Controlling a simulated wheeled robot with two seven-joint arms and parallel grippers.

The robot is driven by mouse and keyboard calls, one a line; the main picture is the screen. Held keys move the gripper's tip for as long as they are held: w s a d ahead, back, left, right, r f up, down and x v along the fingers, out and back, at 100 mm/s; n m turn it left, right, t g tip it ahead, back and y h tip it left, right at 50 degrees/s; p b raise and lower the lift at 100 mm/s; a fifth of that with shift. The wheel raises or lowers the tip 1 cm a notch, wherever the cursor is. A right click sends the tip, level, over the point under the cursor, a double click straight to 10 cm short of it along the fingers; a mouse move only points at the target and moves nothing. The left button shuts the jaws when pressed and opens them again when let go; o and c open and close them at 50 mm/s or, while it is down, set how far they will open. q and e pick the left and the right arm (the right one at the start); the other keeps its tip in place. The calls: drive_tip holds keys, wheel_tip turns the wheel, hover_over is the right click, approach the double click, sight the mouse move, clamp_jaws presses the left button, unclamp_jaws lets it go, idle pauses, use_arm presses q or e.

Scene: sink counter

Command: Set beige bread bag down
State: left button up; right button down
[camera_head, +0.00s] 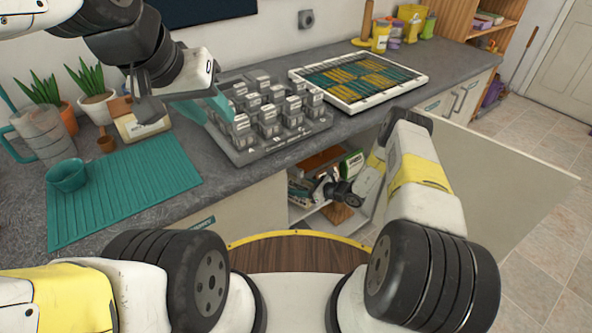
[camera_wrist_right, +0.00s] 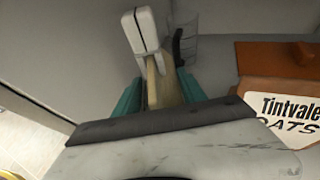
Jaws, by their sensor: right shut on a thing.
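My right gripper (camera_wrist_right: 160,95) is inside the open cabinet under the counter. In the right wrist view its teal fingers stand on both sides of a narrow beige thing, which looks like the beige bread bag (camera_wrist_right: 164,84), and it is shut on it. Most of the bag is hidden behind the gripper; whether it touches the shelf cannot be told. In the head view the right gripper (camera_head: 338,188) is small and dark at the cabinet opening, and the bag cannot be made out there. My left gripper (camera_head: 205,109) hangs over the counter by the grey rack; its finger gap is unclear.
A Tintvale Oats package (camera_wrist_right: 285,100) is right of the gripper, near a clear container (camera_wrist_right: 186,48). A white object (camera_wrist_right: 146,32) stands just beyond the fingers. The open cabinet door (camera_head: 510,175) stands right of my right arm.

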drive_tip(key=shift+w+a, duration=0.5)
drive_tip(key=shift+a, duration=0.25)
drive_tip(key=shift+f, duration=1.7)
drive_tip(key=shift+f, duration=0.15)
drive_tip(key=c, duration=0.7)
unclamp_jaws()
drive_tip(key=shift+o, duration=0.2)
drive_tip(key=shift+s+d+r, duration=0.1)
drive_tip(key=shift+d+r, duration=0.15)
drive_tip(key=shift+d, duration=0.05)
drive_tip(key=v, duration=1.1)
drive_tip(key=shift+s, duration=0.15)
drive_tip(key=shift+d, duration=0.15)
